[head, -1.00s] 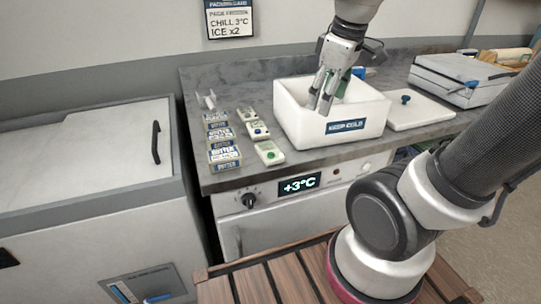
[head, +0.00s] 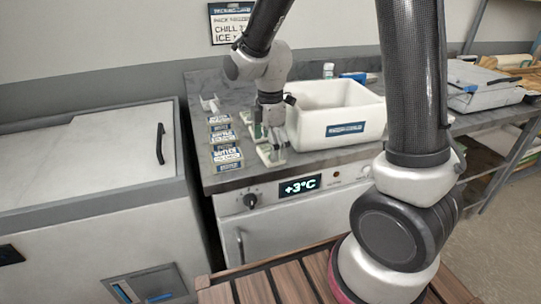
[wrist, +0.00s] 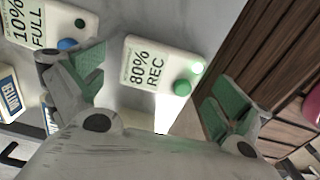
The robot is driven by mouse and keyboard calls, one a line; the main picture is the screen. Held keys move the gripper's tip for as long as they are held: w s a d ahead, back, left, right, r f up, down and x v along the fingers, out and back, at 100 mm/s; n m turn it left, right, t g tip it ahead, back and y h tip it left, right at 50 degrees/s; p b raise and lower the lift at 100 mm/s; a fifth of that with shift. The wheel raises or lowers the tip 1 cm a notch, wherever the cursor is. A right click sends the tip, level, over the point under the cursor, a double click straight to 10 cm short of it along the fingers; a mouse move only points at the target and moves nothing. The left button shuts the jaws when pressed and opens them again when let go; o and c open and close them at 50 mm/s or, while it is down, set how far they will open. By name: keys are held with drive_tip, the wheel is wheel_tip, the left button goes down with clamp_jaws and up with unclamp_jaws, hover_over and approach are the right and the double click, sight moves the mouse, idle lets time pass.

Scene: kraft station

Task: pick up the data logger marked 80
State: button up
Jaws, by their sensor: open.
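The data logger marked 80 (wrist: 150,72) is a white block reading "80% REC" with a green button. In the wrist view it lies on the grey worktop between my gripper's spread fingers. My gripper (wrist: 155,92) is open and empty, with green finger pads on either side of the logger. In the head view my gripper (head: 272,142) is low over the front logger (head: 264,157), mostly hiding it. I cannot tell the exact height above it. A second logger (wrist: 52,24), reading "10% FULL" with a blue button, lies beside it at the upper left of the wrist view.
Labelled butter packs (head: 226,154) stand in a row left of the loggers. A white open box (head: 345,133) stands close on the right. The worktop's front edge (head: 300,168) is near the front logger. A lidded grey case (head: 482,97) is farther right.

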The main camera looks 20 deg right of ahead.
drive_tip(key=shift+f, duration=0.6)
drive_tip(key=c, duration=1)
drive_tip(key=shift+o, duration=0.2)
